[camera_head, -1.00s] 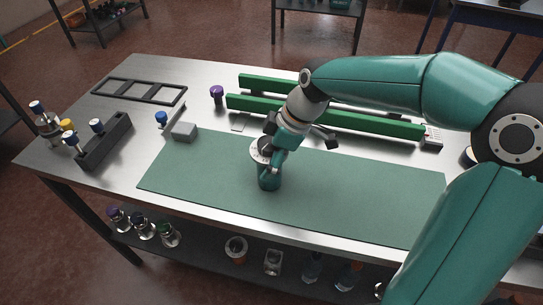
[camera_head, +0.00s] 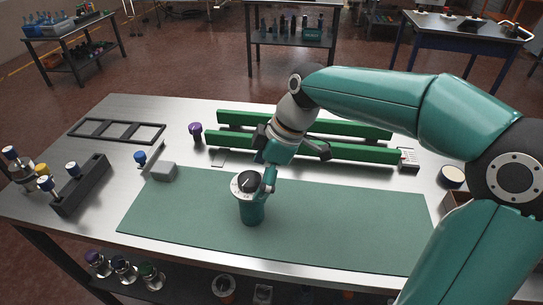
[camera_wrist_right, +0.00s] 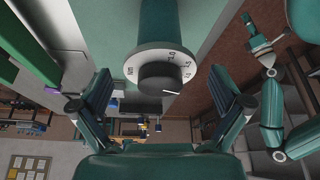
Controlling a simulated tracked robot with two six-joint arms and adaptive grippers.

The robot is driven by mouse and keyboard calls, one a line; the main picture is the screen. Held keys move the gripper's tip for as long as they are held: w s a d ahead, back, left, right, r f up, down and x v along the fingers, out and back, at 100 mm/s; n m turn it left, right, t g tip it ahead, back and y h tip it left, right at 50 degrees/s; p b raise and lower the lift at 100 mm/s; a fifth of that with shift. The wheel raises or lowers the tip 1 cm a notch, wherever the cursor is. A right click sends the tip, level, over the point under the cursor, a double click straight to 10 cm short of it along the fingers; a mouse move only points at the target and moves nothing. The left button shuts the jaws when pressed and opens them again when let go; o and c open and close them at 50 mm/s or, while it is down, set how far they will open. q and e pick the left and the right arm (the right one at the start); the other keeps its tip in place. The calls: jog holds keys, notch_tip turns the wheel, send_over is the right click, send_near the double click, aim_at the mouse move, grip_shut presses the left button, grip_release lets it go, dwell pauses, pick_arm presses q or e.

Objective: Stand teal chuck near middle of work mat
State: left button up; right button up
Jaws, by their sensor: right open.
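The teal chuck (camera_head: 251,213), a teal cylinder with a white numbered collar and black knob on top, stands upright on the green work mat (camera_head: 330,225), left of its middle. My right gripper (camera_head: 285,165) is at the chuck's upper right, partly overlapping its edge in the head view. In the right wrist view my right gripper (camera_wrist_right: 160,85) has its fingers spread wide, with the chuck's collar (camera_wrist_right: 154,56) beyond and between them. No contact shows there. My left gripper (camera_wrist_right: 250,28) appears small at the upper right of that view; its jaws are unclear.
Green rails (camera_head: 340,147) lie behind the mat. Most of the mat is bare.

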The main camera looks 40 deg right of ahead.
jog(key=v, duration=0.6)
jog(key=shift+r, duration=0.1)
